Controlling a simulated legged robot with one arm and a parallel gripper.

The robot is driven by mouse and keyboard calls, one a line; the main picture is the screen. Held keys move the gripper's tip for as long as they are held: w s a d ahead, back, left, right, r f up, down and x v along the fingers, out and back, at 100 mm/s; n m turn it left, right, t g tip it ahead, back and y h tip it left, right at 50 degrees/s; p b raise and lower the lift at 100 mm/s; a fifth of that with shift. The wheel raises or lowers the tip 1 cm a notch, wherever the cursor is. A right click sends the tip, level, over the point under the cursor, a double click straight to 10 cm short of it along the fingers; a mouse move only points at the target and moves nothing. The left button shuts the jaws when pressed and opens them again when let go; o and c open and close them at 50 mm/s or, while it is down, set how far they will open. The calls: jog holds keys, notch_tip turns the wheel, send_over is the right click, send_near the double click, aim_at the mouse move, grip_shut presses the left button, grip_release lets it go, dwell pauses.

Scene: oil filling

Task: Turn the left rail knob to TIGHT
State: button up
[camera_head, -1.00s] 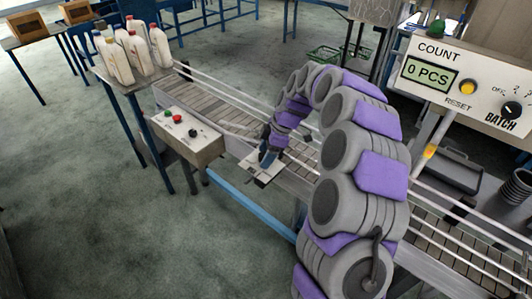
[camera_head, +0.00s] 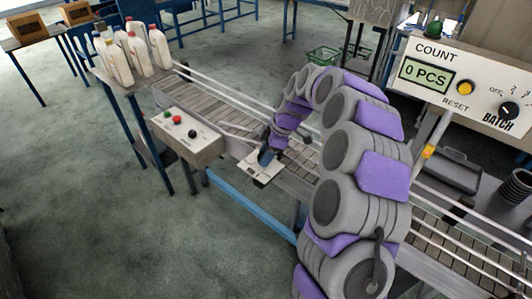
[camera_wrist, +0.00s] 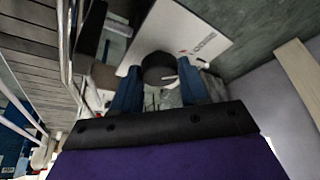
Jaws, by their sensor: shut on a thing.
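The left rail knob (camera_wrist: 159,68) is a dark round knob on a white plate (camera_wrist: 200,38) with small printed lettering that I cannot read. My gripper (camera_wrist: 156,88) has its two blue fingers on either side of the knob, shut on it. A pale pointer mark shows on the knob's face. In the head view my gripper (camera_head: 267,156) reaches down to the white plate (camera_head: 254,172) at the conveyor's near side. The knob is mostly hidden there behind the fingers.
The conveyor (camera_head: 228,103) with metal guide rails runs behind the plate. A control box (camera_head: 186,138) with red and green buttons stands to the left. White bottles (camera_head: 158,46) stand on a table at upper left. The count panel (camera_head: 465,85) reads 0 PCS.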

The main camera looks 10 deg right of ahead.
jog(key=m+p, duration=0.1)
jog(key=m+t+p, duration=0.1)
jog(key=m, duration=0.1)
jog(key=m+t+p, duration=0.1)
jog(key=m, duration=0.1)
jog(key=shift+s+a+r+h, duration=0.15)
jog(key=shift+r+h, duration=0.1)
jog(key=shift+h, duration=0.15)
jog(key=m+t+h+p, duration=0.1)
jog(key=m+p, duration=0.2)
jog(key=m, duration=0.1)
jog(key=shift+r, duration=0.1)
jog(key=shift+m+h+p, duration=0.4)
jog(key=shift+m+p, duration=0.4)
jog(key=shift+m, duration=0.2)
jog(key=m+h+p, duration=0.1)
jog(key=m+p, duration=0.1)
jog(key=shift+a+m+t, duration=0.15)
jog(key=shift+m+t, duration=0.15)
jog(key=shift+a+m+h+p, duration=0.1)
jog(key=shift+m+h+p, duration=0.6)
jog(key=shift+m+p, duration=0.9)
jog(key=shift+f+m, duration=0.2)
jog(key=shift+m, duration=0.2)
jog(key=o, duration=1)
jog(key=shift+f, duration=0.1)
jog(key=shift+a, duration=0.1)
